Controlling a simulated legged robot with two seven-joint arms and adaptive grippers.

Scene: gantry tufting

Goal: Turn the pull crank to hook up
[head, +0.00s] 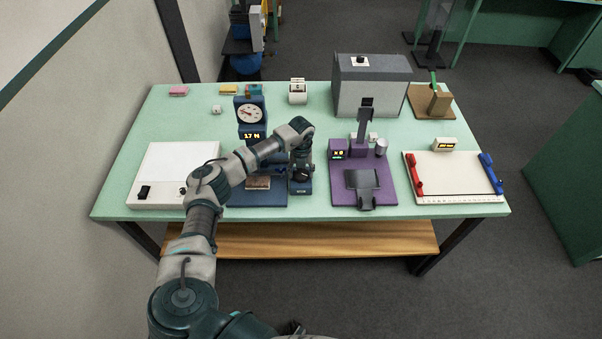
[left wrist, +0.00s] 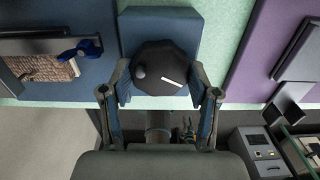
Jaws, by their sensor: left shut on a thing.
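The pull crank (left wrist: 160,66) is a dark round knob with a white line and a small grey peg on top, on a blue block. My left gripper (left wrist: 161,84) reaches down over it, with one finger on each side, and is shut on it. In the head view my left gripper (head: 301,168) stands over the crank's post, largely hiding it. The blue pull tester (head: 250,113) has a round dial and a display reading 17 N. A tufted sample (left wrist: 50,66) with a blue hook-like part (left wrist: 82,49) lies left of the crank. My right gripper is not in view.
A purple stand (head: 377,195) is close on the right. A white panel (head: 172,170) lies left, and a white board with red and blue handles (head: 450,177) far right. A grey box (head: 372,85) stands behind. The green table (head: 160,118) has free room at back left.

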